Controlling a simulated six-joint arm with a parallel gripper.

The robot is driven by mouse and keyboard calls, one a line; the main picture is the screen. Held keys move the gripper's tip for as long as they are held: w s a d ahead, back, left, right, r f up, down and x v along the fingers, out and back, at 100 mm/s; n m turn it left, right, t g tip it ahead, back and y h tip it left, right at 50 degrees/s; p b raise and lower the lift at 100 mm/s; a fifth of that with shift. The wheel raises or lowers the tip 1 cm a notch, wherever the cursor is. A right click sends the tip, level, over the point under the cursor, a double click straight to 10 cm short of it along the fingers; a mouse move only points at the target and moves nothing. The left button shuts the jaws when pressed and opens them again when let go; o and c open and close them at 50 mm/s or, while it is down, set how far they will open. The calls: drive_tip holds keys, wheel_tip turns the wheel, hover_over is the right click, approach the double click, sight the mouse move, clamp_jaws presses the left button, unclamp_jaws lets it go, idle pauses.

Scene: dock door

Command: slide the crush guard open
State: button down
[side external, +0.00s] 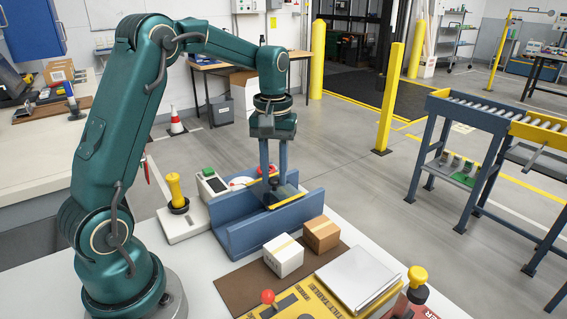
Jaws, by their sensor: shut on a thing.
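A blue channel-shaped fixture (290,226) stands on the white table. A dark plate with a yellow edge, which looks like the crush guard (291,197), lies between the channel's walls. My gripper (273,182) points down into the channel from above. Its fingers are shut at the guard's upper left part. The exact grip on the guard is small and partly hidden by the fingers.
A white box (283,256) and a brown box (321,234) stand in front of the channel on a brown mat. A yellow panel (330,295) with a red-knobbed lever is nearer. A yellow-handled control (175,190) stands left of the channel, with a green-button box (212,184) behind.

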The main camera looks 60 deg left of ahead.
drive_tip(key=s, duration=0.7)
drive_tip(key=shift+s, duration=0.4)
drive_tip(key=c, duration=0.7)
unclamp_jaws()
drive_tip(key=shift+o, duration=0.2)
drive_tip(key=shift+r, duration=0.15)
wheel_tip(320, 180, up, 5)
drive_tip(key=shift+f, duration=0.1)
drive_tip(key=shift+d, duration=0.1)
